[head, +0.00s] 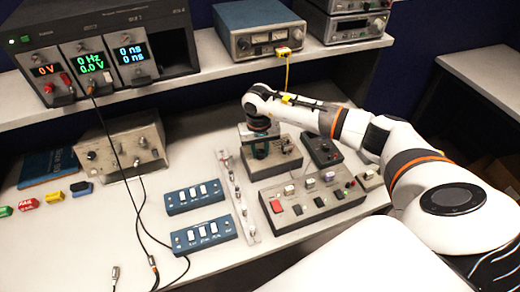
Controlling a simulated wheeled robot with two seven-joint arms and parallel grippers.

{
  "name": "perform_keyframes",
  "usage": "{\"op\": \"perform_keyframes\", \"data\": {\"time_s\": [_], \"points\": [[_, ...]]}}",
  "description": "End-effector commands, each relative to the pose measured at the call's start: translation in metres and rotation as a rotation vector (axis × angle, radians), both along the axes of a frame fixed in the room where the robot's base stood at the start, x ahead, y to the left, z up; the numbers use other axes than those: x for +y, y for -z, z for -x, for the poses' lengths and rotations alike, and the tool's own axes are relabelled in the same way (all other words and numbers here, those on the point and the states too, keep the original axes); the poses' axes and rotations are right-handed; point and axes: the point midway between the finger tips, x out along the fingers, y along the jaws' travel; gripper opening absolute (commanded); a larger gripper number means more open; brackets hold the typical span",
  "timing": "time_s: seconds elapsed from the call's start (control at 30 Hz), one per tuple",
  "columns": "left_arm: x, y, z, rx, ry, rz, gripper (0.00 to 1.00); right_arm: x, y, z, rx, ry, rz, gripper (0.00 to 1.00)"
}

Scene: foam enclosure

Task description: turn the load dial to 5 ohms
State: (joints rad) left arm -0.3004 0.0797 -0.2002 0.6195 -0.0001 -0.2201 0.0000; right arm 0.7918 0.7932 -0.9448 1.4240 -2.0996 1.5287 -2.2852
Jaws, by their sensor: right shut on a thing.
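My right arm reaches in from the right. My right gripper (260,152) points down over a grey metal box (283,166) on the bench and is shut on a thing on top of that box. This thing appears to be the load dial, but the gripper hides it. Its pointer, scale and any 5 ohms mark cannot be read from here. My left gripper is not in view.
A grey panel with coloured buttons (333,210) sits in front of the box, and a small black box (322,151) stands to its right. Blue switch blocks (204,236) and a metal strip (236,195) lie to the left. Black cables (137,205) hang further left.

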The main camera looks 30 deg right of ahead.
Motion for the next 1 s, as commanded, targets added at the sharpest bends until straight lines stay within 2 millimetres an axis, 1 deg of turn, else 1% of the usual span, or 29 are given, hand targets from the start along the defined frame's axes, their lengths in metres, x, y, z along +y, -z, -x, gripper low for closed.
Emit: {"op": "perform_keyframes", "data": {"time_s": [0.27,0.6,1.0], "points": [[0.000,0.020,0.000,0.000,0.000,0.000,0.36,-0.001,0.003,0.000,0.000,0.155,0.001,0.04],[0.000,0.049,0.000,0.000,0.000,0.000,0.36,-0.001,0.003,0.000,-0.001,0.468,0.002,0.04],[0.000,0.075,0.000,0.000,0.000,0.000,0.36,-0.001,0.002,-0.001,-0.002,0.848,0.001,0.04]]}}
